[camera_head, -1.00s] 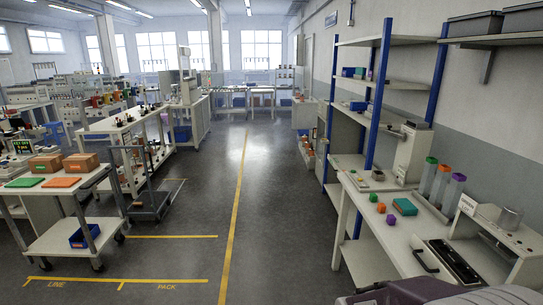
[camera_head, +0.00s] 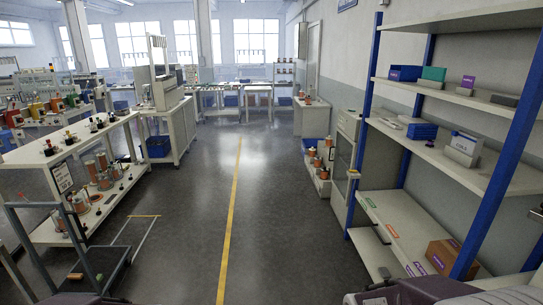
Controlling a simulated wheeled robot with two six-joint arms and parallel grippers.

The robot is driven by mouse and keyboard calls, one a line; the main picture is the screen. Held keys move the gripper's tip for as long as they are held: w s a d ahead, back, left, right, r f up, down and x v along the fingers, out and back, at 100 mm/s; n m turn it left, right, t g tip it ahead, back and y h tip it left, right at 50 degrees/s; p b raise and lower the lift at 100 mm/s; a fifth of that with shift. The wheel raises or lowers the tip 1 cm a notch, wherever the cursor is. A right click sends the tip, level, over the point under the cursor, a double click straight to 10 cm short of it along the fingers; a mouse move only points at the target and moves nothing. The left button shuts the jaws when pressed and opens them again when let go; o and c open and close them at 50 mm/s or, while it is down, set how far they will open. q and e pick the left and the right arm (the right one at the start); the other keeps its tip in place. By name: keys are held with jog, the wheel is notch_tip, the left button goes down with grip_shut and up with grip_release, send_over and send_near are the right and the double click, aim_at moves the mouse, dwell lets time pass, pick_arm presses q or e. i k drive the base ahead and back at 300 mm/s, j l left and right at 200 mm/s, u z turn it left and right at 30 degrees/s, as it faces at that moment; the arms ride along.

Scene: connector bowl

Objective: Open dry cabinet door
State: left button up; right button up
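A tall pale cabinet (camera_head: 347,125) stands against the right wall, just beyond the blue-posted shelf rack. It looks like the dry cabinet, but I cannot read a label. A dark panel (camera_head: 342,157) shows on its aisle-facing side and looks like a glass door. The door appears closed; its handle is too small to make out. The rack partly hides the cabinet's right side. Parts of my own arms show at the bottom edge, well short of the cabinet. Neither gripper can be seen.
The shelf rack (camera_head: 440,150) on the right holds bins and boxes, with a brown carton (camera_head: 452,256) low down. A cart (camera_head: 85,250) and workbench (camera_head: 75,150) stand on the left. The aisle with the yellow floor line (camera_head: 230,210) is clear.

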aim_at(345, 201)
jog(key=i, duration=3.55)
jog(key=i+z, duration=0.15)
jog(key=i, duration=0.45)
jog(key=i+z, duration=0.15)
jog(key=i, duration=0.45)
jog(key=i+z, duration=0.15)
jog(key=i, duration=0.45)
jog(key=i+j+z, duration=0.15)
jog(key=i, duration=0.45)
jog(key=i+j+z, duration=0.15)
jog(key=i, duration=0.4)
jog(key=i+z, duration=0.15)
jog(key=z, duration=0.15)
jog(key=i+j+z, duration=0.1)
jog(key=z, duration=0.2)
